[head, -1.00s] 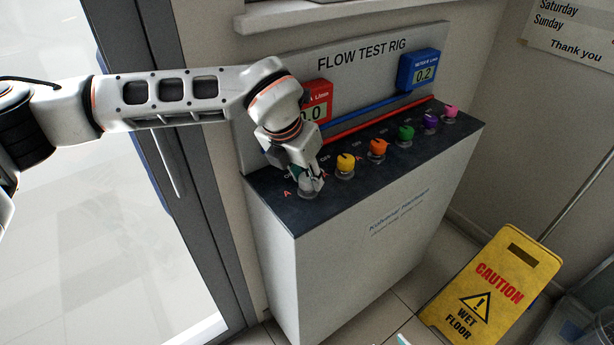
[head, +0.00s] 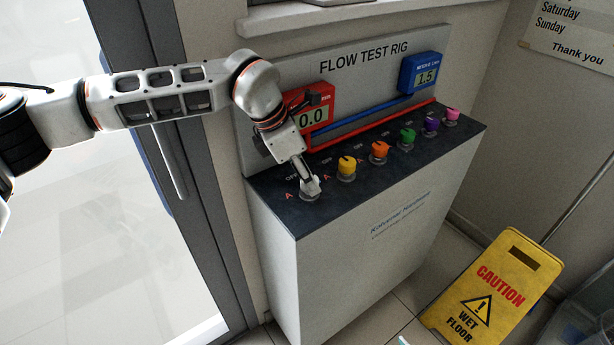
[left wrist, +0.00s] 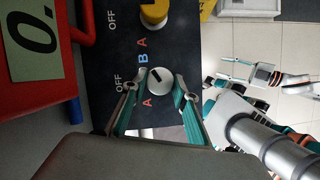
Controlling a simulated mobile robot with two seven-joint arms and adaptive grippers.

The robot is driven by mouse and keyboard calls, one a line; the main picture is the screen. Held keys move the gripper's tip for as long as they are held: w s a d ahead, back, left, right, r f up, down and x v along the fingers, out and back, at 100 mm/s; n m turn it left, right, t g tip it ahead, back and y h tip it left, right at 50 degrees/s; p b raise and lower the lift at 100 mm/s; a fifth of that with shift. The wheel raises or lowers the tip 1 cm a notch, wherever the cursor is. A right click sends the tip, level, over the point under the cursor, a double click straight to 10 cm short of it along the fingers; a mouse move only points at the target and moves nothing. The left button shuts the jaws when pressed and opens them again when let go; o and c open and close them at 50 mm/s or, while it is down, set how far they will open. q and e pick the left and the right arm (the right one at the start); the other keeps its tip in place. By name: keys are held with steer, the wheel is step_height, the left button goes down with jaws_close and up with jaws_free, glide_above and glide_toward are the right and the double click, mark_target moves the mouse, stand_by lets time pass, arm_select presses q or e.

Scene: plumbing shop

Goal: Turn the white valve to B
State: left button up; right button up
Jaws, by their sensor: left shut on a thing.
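The white valve (left wrist: 160,78) is a round knob with a dark pointer mark, seen in the left wrist view. Its mark points up and left, roughly toward the blue letter B (left wrist: 143,58); a red A (left wrist: 147,103) and OFF (left wrist: 118,85) are beside it. My left gripper (left wrist: 159,85) is shut on the knob, one finger on each side. In the head view the left gripper (head: 310,184) reaches down onto the panel's near-left end and mostly hides the knob.
The yellow valve (head: 346,167) stands right beside the white one, then orange, green, purple and pink knobs along the dark panel. The red meter (head: 312,117) reads 0.0 and the blue meter (head: 420,72) 1.5. A wet-floor sign (head: 490,290) stands at the right.

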arm_select(q)
steer(key=shift+r, duration=0.1)
stand_by(0.3)
steer(key=o, duration=1.1)
steer(key=shift+r, duration=0.1)
steer(key=v, duration=1.1)
steer(key=shift+a+r, duration=0.2)
steer(key=shift+r, duration=0.1)
steer(key=shift+s, duration=0.1)
